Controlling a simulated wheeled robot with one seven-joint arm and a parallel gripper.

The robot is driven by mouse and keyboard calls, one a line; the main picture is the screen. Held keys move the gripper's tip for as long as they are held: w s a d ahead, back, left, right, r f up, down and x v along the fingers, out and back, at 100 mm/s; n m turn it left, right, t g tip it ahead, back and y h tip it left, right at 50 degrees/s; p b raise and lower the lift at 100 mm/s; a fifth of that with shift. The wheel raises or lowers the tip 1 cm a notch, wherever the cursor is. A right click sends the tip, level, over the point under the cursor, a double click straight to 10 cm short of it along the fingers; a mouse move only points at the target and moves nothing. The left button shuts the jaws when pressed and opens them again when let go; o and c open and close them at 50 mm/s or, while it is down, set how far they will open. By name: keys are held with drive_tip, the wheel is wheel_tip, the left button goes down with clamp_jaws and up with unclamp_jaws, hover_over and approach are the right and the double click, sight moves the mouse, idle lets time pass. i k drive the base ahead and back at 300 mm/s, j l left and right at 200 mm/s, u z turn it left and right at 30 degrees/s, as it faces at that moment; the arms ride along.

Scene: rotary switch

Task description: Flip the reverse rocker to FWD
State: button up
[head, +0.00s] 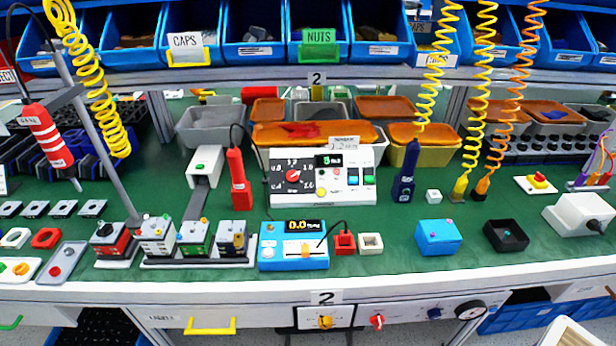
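A white control panel (322,182) stands at the middle of the bench. It has a black dial plate with a red rotary knob (293,176), a small green display and two small blue rocker-like switches (352,173) at its right side. In front of it is a blue box (293,245) with a lit display reading about 0.0 and a slider-like control. Labels near the switches are too small to read, so I cannot tell which control is the reverse rocker or its position. My gripper is not in view.
A red screwdriver-like tool (239,180) stands left of the panel and a dark blue one (402,178) stands right. Small red and white blocks (344,243) sit right of the blue box. Coiled hoses (484,90) hang at the right.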

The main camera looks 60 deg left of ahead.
sight(353, 173)
drive_tip(key=u, duration=2.15)
